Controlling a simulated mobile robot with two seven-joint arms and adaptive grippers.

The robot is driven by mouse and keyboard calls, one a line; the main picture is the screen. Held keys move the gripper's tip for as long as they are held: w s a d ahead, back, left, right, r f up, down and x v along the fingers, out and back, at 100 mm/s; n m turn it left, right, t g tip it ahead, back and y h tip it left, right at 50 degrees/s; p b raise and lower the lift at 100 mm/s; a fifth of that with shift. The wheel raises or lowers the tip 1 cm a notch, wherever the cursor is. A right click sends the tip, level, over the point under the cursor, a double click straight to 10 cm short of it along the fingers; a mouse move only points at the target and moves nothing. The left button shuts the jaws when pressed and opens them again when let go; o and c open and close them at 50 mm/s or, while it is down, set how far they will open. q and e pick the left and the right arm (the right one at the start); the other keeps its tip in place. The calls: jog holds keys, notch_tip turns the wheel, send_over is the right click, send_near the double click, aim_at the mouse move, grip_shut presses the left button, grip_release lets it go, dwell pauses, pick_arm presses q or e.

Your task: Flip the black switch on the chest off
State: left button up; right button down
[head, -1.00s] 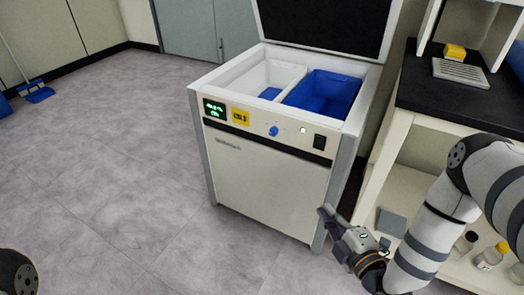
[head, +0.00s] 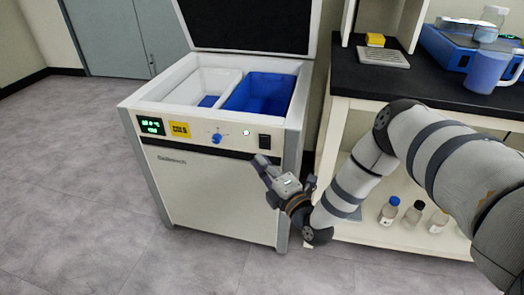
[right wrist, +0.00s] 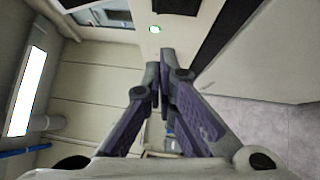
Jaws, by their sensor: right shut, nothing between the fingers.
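The white chest (head: 215,195) stands with its lid up. I cannot tell which way the switch is set. My right gripper (head: 262,161) is shut and empty, its fingertips just below the switch in the head view; I see no clear contact. My left gripper is out of view.
The panel also has a green display (head: 151,126), a yellow label (head: 179,129) and a blue knob (head: 217,138). Right of the chest is a bench (head: 420,85) with a black top and several bottles on its lower shelf. The floor on the left is clear.

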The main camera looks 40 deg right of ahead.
aim_at(264, 143)
jog(key=w+d, duration=0.3)
jog(key=w, duration=0.1)
jog(key=shift+d+r+b, duration=0.1)
jog(key=shift+r+b, duration=0.2)
